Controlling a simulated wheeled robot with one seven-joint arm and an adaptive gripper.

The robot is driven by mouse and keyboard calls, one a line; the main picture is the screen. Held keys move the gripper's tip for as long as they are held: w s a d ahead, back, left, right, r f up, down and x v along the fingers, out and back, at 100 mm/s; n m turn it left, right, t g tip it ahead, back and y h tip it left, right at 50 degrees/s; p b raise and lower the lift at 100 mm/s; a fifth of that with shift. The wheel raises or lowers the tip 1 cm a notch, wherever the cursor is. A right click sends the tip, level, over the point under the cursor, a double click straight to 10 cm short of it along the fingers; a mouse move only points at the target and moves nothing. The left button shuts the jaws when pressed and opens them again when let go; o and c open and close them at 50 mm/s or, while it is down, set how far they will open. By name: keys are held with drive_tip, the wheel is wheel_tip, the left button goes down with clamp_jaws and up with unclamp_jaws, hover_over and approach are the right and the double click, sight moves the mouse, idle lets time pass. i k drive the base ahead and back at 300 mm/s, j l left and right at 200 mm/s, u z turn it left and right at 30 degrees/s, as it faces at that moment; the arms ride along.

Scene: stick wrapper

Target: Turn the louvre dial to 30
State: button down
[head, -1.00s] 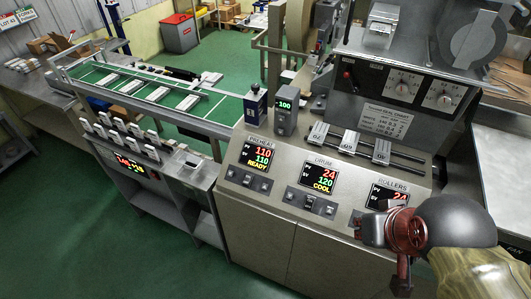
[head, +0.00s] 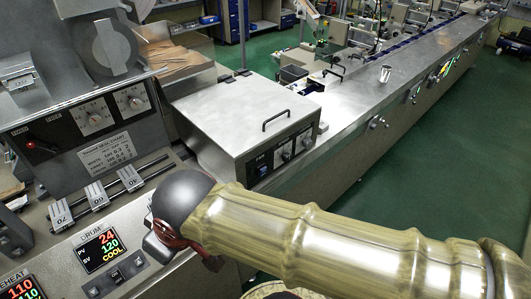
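My arm crosses the lower right of the head view. A steel box marked FAN (head: 245,115) carries a front panel with small dials, a left one (head: 285,153) and a right one (head: 305,141). Two larger white-faced dials, a left one (head: 94,118) and a right one (head: 134,100), are on the machine at left. Their labels are too small to read, so I cannot tell which is the louvre dial.
The drum display (head: 101,247) reads 24, 120, COOL. Sliders (head: 97,196) marked 70, 60 and 40 sit above it. Green floor (head: 440,190) is open at right.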

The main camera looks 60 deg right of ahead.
sight(307, 143)
drive_tip(key=z, duration=2.1)
